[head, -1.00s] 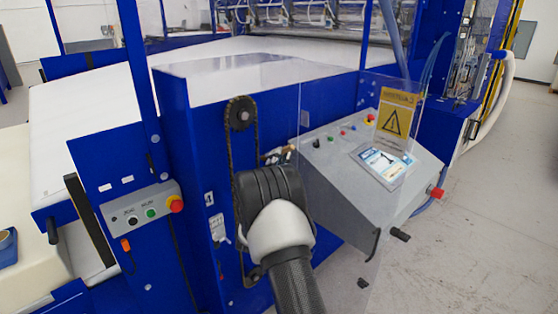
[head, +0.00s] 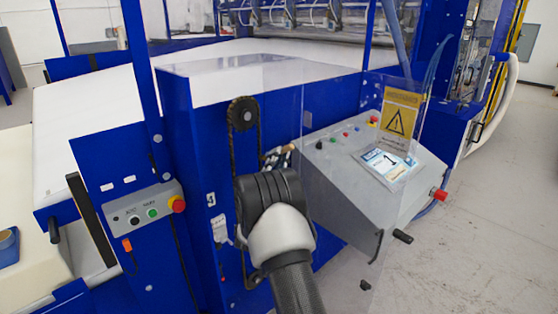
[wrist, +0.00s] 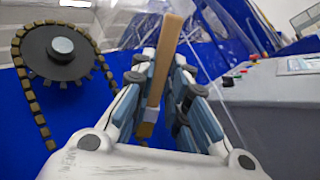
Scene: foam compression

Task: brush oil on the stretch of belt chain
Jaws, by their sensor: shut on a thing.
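The belt chain (head: 231,158) hangs on the blue machine side and runs over a dark toothed sprocket (head: 243,113). In the wrist view the chain (wrist: 30,104) and sprocket (wrist: 62,52) are at the left. My gripper (wrist: 166,60) is shut on a flat tan brush (wrist: 158,75), which stands nearly upright between the fingers. The brush appears right of the chain and apart from it in the wrist view. In the head view my gripper (head: 279,156) is mostly hidden behind my wrist, which also covers the lower chain. I cannot make out the bristles or any oil.
A clear panel with a yellow warning sign (head: 401,112) stands just right of my arm. Behind it is a grey control console (head: 345,190). A small button box (head: 140,212) with a red stop knob is at the left. Open floor (head: 490,235) lies at the right.

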